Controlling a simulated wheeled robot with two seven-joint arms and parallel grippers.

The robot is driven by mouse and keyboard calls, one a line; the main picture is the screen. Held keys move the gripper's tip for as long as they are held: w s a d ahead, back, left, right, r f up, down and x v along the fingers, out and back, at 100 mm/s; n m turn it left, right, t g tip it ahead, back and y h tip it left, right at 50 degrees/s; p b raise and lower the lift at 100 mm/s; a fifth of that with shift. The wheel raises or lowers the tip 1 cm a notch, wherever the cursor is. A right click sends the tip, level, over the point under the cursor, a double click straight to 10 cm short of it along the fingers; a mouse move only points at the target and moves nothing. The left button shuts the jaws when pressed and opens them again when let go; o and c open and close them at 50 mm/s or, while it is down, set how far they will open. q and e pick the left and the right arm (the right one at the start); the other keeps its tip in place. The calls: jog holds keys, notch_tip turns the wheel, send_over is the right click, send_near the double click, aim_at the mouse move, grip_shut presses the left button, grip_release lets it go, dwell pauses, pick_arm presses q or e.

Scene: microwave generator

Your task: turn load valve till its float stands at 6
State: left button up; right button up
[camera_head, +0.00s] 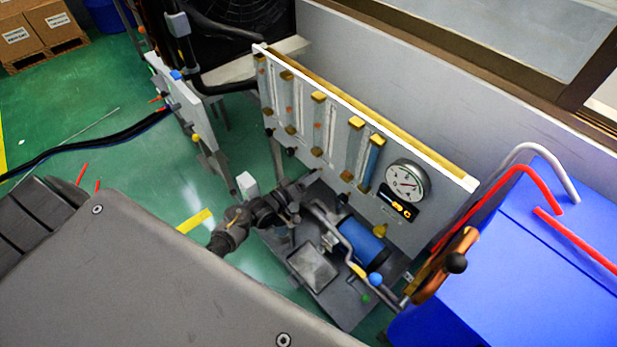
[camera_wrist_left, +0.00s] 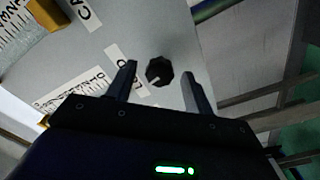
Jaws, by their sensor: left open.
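A black knob (camera_wrist_left: 160,71) with a pale pointer line sits on a light grey panel in the left wrist view. It lies between the two fingers of my left gripper (camera_wrist_left: 161,79), which is open. Contact is not clear. White labels around the knob are partly cut off, so I cannot read a full name. A printed scale (camera_wrist_left: 72,90) shows beside it. In the head view my left gripper (camera_head: 297,192) is low in front of the upright panel (camera_head: 440,205). The panel carries several clear tubes with brass ends; float readings are too small to tell.
A round gauge (camera_head: 407,182) sits at the panel's right. Below are a blue cylinder (camera_head: 361,245) and pipes. A blue box (camera_head: 510,275) with red and grey pipes stands right. A second white panel (camera_head: 182,105) stands left.

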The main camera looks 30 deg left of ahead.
pick_arm(q)
jog(key=v, duration=1)
jog(key=shift+s, duration=0.3)
jog(key=shift+a, duration=0.15)
jog(key=s+f+m+g+y, duration=0.2)
jog(key=s+f+g, duration=0.15)
jog(key=f, duration=0.45)
jog(key=s+a+f+m+g+y, duration=0.1)
jog(key=s+f+m+g, duration=0.1)
jog(key=s+f, duration=0.45)
jog(key=s+f+m+g+y, duration=0.1)
jog(key=s+f+g+y, duration=0.15)
jog(key=f, duration=0.75)
jog(key=s+d+f+m+g, duration=0.2)
jog(key=s+f+g, duration=0.2)
jog(key=s, duration=0.9)
jog(key=s+d+f+m+g, duration=0.2)
jog(key=s+f+g, duration=0.2)
jog(key=s, duration=0.9)
notch_tip(320, 180, down, 3)
jog(key=shift+p, duration=0.4)
